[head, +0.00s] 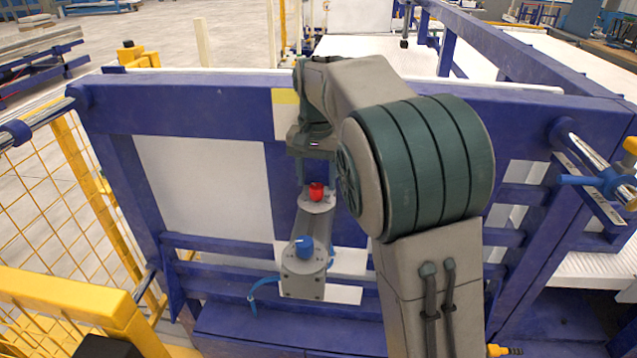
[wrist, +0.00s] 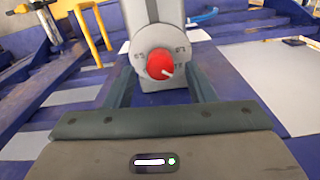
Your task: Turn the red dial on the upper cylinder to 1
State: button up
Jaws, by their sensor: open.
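The red dial (head: 316,192) sits on a light grey round face at the upper end of a grey cylinder on the blue frame. In the wrist view the red dial (wrist: 158,64) shows a white pointer toward the lower right; dark marks around it are too small to read surely. My gripper (head: 317,172) is just above the dial in the head view. In the wrist view my gripper (wrist: 161,76) is open, one finger on each side of the dial, apparently apart from it. Whether the fingertips reach the dial's depth is unclear.
A blue dial (head: 304,245) is on the lower end of the grey assembly, with a blue strap (head: 262,290) beside it. The blue frame (head: 180,108) surrounds white panels. Yellow mesh fencing (head: 45,180) stands at left. A blue valve handle (head: 600,181) is at right.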

jog(key=shift+f, duration=1)
jog(key=c, duration=1)
jog(key=shift+d, duration=0.25)
jog(key=shift+a, duration=0.25)
